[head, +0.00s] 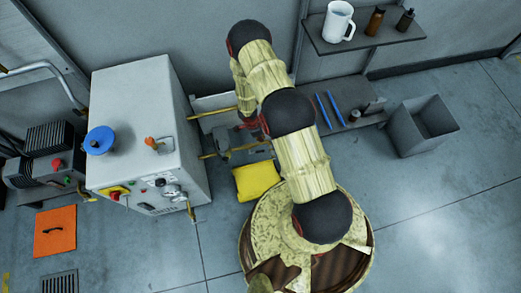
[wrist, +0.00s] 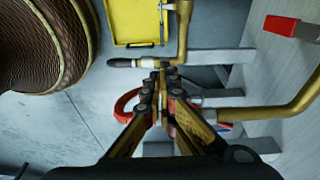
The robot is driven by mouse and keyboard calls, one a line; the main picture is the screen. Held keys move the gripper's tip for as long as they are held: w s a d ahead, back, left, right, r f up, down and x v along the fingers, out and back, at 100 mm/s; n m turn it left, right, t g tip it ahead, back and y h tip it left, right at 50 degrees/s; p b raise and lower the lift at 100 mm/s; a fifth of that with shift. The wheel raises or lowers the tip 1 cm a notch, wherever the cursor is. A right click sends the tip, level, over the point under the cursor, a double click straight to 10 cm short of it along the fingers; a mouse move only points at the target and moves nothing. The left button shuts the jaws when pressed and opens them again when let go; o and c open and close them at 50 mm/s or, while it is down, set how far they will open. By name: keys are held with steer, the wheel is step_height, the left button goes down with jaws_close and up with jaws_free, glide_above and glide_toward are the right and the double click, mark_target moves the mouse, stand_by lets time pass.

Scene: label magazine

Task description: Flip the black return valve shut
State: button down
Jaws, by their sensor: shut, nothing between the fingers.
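The black valve handle (wrist: 125,62) points left from the brass pipe (wrist: 184,35) in the wrist view, beside the yellow tray. I take it to be the return valve. My gripper (wrist: 163,72) is shut and empty, with its fingertips at the right end of this handle, by the pipe. I cannot tell whether they touch it. In the head view my forearm hangs down beside the grey cabinet, over the brass pipes (head: 212,113). The black handle and my fingertips are not clear there.
The yellow tray (head: 257,181) lies on the floor right of the grey cabinet (head: 148,130). A red-ended part (wrist: 282,26) and a red curved part (wrist: 127,104) are near my gripper. A grey bin (head: 422,125) and a shelf with a white jug (head: 339,21) stand right.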

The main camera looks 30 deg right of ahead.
steer(key=b, duration=0.6)
glide_above(260, 152)
steer(key=d, duration=0.2)
steer(key=w+a+f+x, duration=0.1)
steer(key=a+x, duration=0.2)
steer(key=x, duration=1)
steer(key=shift+s+a+b, duration=0.15)
steer(key=shift+s+b, duration=0.25)
